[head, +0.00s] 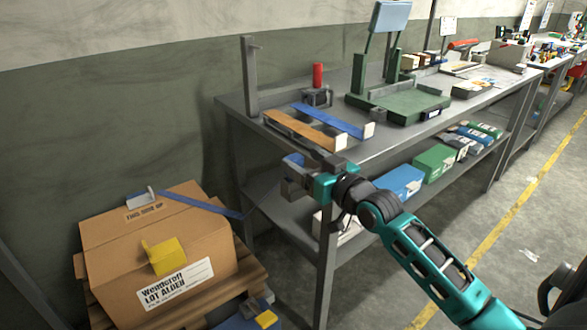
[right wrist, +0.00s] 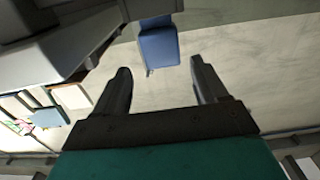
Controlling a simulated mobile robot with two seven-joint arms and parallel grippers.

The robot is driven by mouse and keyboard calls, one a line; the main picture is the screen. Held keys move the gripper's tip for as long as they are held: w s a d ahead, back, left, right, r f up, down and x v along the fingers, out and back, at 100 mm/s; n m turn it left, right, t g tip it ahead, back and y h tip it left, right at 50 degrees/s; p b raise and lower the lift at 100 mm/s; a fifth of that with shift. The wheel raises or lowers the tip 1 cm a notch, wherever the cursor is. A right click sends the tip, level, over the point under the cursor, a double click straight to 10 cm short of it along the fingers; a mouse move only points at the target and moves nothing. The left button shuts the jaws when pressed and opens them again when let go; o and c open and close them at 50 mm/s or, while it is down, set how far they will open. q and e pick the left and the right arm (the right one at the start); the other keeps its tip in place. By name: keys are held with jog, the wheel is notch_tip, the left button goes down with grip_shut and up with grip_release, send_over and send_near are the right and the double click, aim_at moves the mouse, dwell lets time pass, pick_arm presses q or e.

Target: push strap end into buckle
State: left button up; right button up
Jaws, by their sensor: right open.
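A cardboard box (head: 190,235) sits on a wooden pallet at the lower left. A blue strap (head: 205,204) runs over its top edge and out past its right side. A small pale grey piece (head: 143,196), possibly the buckle, stands on the box top. A yellow piece (head: 167,257) sits over the front edge. An orange strap (head: 300,129) and another blue strap (head: 333,121) lie on the bench, with white blocks at their near ends. My right gripper (head: 289,175) is open, at the bench's near left corner, well right of the box. In the right wrist view nothing is between its fingers (right wrist: 160,88).
The grey bench (head: 390,140) carries a green stand (head: 400,105) with a panel, a red cylinder (head: 318,75) and a post (head: 249,75). Its lower shelf holds blue (head: 400,182) and green boxes (head: 436,160). Blue and yellow items lie at the bottom, beside the pallet.

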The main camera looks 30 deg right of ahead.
aim_at(298, 161)
jog(key=w, duration=0.3)
jog(key=w+a, duration=0.1)
jog(key=w, duration=0.1)
jog(key=shift+f+b, duration=0.2)
jog(key=shift+b, duration=0.15)
jog(key=shift+w, duration=0.3)
jog(key=shift+c, duration=0.4)
jog(key=c, duration=1)
jog(key=shift+r, duration=0.15)
